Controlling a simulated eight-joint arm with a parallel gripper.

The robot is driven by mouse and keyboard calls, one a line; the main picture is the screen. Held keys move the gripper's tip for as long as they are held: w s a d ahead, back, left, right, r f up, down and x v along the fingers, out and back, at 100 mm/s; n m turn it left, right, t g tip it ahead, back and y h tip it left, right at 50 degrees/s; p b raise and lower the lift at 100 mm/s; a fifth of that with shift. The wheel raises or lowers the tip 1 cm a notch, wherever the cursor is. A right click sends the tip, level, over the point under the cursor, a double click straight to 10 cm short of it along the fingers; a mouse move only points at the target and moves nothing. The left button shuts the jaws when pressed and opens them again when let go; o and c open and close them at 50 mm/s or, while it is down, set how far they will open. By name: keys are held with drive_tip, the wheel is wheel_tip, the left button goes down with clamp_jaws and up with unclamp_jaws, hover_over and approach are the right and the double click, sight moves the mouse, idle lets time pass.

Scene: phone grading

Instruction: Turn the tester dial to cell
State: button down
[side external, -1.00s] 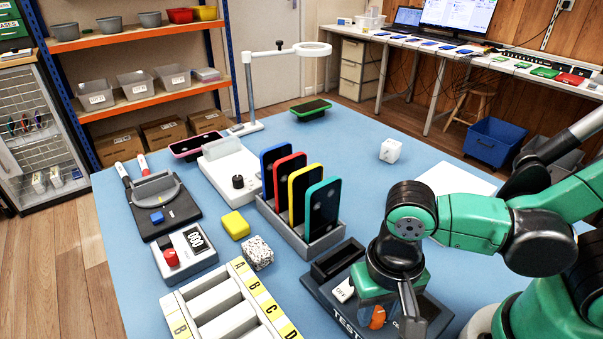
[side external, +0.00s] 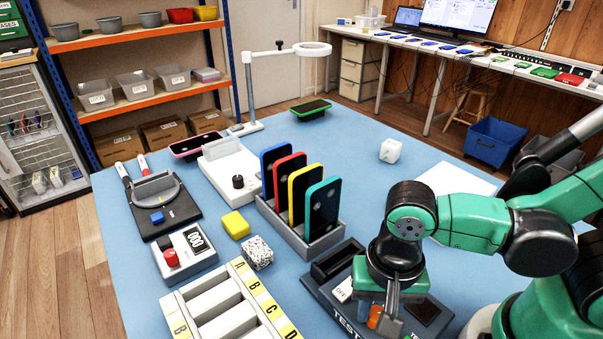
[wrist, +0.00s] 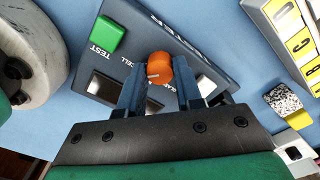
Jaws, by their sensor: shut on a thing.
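The tester (side external: 335,313) is a dark blue-grey box at the front of the blue table. Its orange dial (wrist: 159,69) sits between my fingers in the wrist view; in the side view a bit of the dial (side external: 374,317) shows between them. My gripper (wrist: 160,85) points down and is shut on the dial, one finger on each side. A CELL label (wrist: 127,70) is beside the dial, and another label is partly covered by my fingers. I cannot tell clearly which label the dial points at. A green TEST button (wrist: 104,36) is near the tester's corner.
A grey rack of coloured phones (side external: 300,235) stands just behind the tester. A lettered sorting tray (side external: 225,305) lies to the left, with a speckled cube (side external: 258,252) and a yellow block (side external: 236,225) behind it. The table is clear toward the white cube (side external: 391,151).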

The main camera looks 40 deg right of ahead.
sight(377, 313)
drive_tip(key=c, duration=0.6)
unclamp_jaws()
drive_tip(key=shift+r, duration=2.8)
drive_tip(key=w+d+r+n+t, duration=0.1)
drive_tip(key=w+d+n+t, duration=0.1)
drive_tip(key=w+d+n, duration=0.1)
drive_tip(key=w+d+r+n+t, duration=0.1)
drive_tip(key=w+d+n+t, duration=0.1)
drive_tip(key=w+d, duration=0.2)
drive_tip(key=w+d+r+n+t, duration=0.2)
drive_tip(key=w+d+n+t, duration=0.1)
drive_tip(key=shift+w+d+n, duration=0.15)
drive_tip(key=shift+d+n, duration=0.1)
drive_tip(key=shift+n, duration=0.05)
